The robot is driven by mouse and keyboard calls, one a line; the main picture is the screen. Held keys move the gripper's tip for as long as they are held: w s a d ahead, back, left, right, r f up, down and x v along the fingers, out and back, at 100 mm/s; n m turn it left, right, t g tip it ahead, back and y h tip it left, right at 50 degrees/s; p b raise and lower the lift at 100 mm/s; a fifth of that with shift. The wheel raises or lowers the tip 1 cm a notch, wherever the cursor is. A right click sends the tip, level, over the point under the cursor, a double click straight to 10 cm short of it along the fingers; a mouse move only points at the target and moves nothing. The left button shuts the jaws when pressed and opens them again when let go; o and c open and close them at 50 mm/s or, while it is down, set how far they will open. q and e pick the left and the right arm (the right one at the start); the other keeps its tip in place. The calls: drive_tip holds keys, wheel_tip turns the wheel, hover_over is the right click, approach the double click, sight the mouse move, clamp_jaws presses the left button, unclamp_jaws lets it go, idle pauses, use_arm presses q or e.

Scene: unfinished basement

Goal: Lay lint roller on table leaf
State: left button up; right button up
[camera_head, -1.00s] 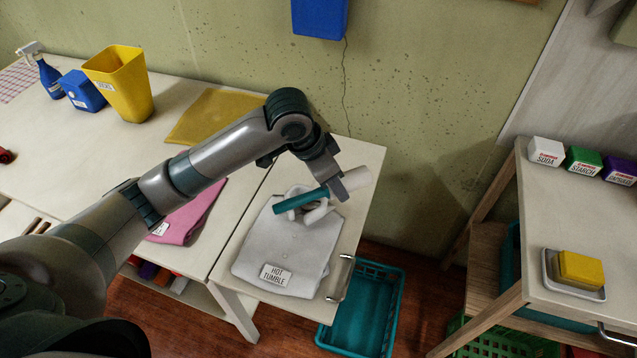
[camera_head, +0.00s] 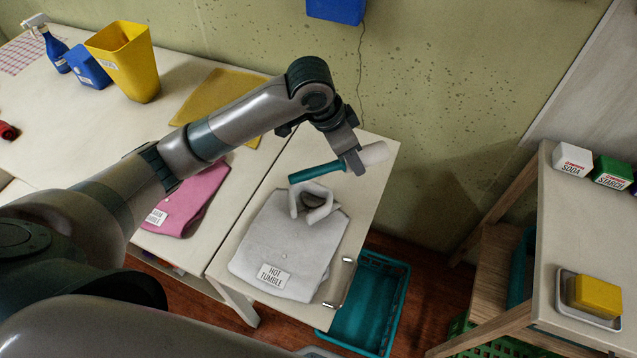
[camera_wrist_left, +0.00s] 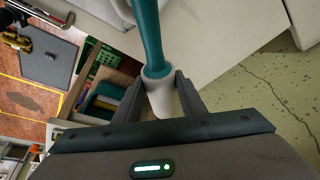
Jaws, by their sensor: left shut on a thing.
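The lint roller has a teal handle (camera_head: 316,172) and a white roller head (camera_head: 375,153). My left gripper (camera_head: 353,162) is shut on it near where the handle meets the white part. In the left wrist view the lint roller (camera_wrist_left: 151,45) stands between the two fingers (camera_wrist_left: 160,93). My right gripper is not in view.
A grey shirt (camera_head: 290,245) with a "hot tumble" card covers much of the leaf. A pink garment (camera_head: 187,200), yellow cloth (camera_head: 215,100) and yellow bin (camera_head: 127,62) are on the main table. A teal basket (camera_head: 368,305) stands on the floor below the leaf.

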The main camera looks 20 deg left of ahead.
use_arm(q)
drive_tip(key=w+a+f+p, duration=0.1)
drive_tip(key=w+a+f, duration=0.1)
drive_tip(key=a, duration=0.1)
drive_tip(key=w+a+f, duration=0.2)
drive_tip(key=w, duration=0.1)
drive_tip(key=w+a+f+p, duration=0.1)
drive_tip(key=w+a+f, duration=0.1)
drive_tip(key=a+f, duration=0.1)
drive_tip(key=shift+w+a+p, duration=0.3)
drive_tip(key=shift+a, duration=0.05)
drive_tip(key=shift+s+f+p, duration=0.1)
drive_tip(key=shift+f+p, duration=0.55)
drive_tip(key=shift+f, duration=1.3)
drive_tip(key=o, duration=0.7)
drive_tip(key=shift+f, duration=0.1)
drive_tip(key=o, duration=0.4)
drive_tip(key=shift+c, duration=0.2)
